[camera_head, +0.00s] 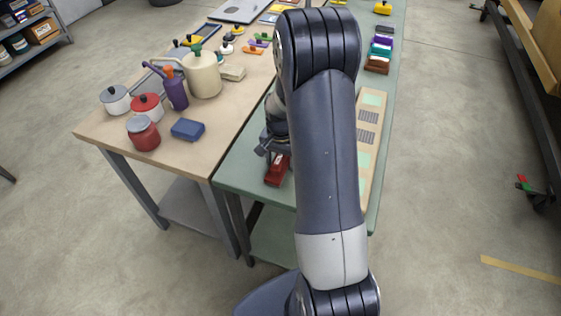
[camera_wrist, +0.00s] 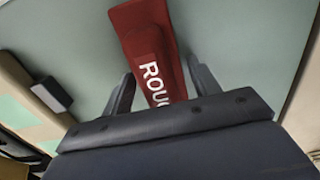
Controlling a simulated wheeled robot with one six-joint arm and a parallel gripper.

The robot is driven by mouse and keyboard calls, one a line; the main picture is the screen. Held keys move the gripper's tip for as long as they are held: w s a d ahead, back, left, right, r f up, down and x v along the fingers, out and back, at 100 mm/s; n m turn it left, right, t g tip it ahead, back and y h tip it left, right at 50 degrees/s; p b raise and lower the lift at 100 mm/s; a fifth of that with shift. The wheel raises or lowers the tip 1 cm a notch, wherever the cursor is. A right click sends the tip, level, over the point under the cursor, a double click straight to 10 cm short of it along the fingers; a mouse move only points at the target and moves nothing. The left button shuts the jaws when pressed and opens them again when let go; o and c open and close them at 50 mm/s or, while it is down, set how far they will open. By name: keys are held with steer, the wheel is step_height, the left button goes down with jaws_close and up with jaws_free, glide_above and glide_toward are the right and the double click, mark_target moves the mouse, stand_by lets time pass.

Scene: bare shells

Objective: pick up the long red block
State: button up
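The long red block (camera_wrist: 148,30) lies on the green table (camera_wrist: 240,45) and has white lettering that reads "ROU" before it is cut off by my gripper. In the wrist view my gripper (camera_wrist: 158,80) is open, with one finger on each side of the block's near end and a gap showing on both sides. In the head view the red block (camera_head: 277,170) is near the green table's front edge, just below my gripper (camera_head: 268,148). My arm hides part of the table there.
A board with patches (camera_head: 366,155) lies right of my arm. Green tabletop beside the block is clear.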

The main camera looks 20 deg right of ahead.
steer(key=c, duration=0.8)
step_height(320, 180, up, 10)
steer(key=shift+r+b, duration=0.1)
steer(key=shift+b, duration=0.5)
